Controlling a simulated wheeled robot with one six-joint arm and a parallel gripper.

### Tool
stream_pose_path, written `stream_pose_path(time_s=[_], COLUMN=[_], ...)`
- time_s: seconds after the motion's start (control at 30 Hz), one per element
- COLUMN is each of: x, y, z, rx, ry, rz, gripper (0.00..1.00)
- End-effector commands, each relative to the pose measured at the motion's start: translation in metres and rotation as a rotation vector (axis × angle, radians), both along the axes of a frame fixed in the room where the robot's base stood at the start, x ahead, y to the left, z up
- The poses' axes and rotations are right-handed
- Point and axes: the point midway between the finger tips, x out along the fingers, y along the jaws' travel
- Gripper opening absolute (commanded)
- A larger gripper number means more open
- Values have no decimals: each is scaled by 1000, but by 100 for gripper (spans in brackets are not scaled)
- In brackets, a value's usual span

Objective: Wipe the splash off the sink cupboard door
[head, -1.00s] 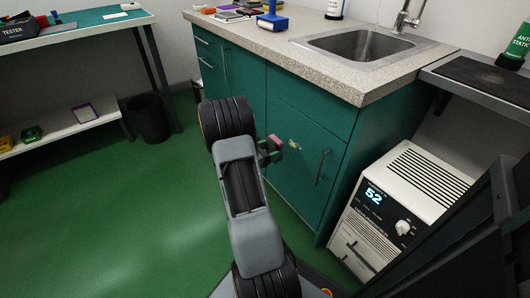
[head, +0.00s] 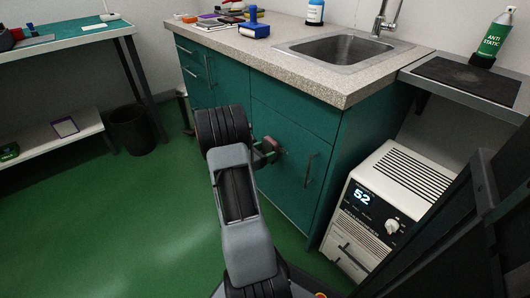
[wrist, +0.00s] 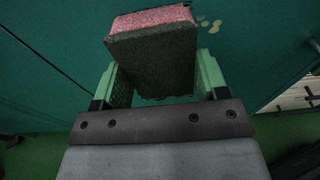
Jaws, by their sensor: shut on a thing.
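The teal sink cupboard door (head: 290,190) stands under the sink, with a dark upright handle (head: 308,170). My gripper (head: 266,149) is in front of the door's upper left part. It is shut on a sponge (wrist: 152,58) with a pink layer and a dark green layer, held between green fingers. The pale splash (wrist: 208,24) shows as several beige spots on the door, just right of the sponge's far end in the wrist view. In the head view the splash is hard to make out beside the sponge. I cannot tell whether the sponge touches the door.
The sink (head: 350,48) is set in a speckled counter (head: 330,85) above the door. A white device reading 52 (head: 385,205) stands on the right, near the cupboard. A dark bin (head: 131,130) stands at left. Green floor (head: 120,220) is clear at left.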

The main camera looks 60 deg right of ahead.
Motion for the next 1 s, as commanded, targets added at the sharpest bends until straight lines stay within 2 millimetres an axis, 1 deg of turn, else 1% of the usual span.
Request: stream_pose_path(time_s=[0.37, 1.0], x=[0, -4], y=[-1, -12], z=[0, 0], rx=[0, 0], ry=[0, -1], rz=[0, 0], gripper=[41, 41])
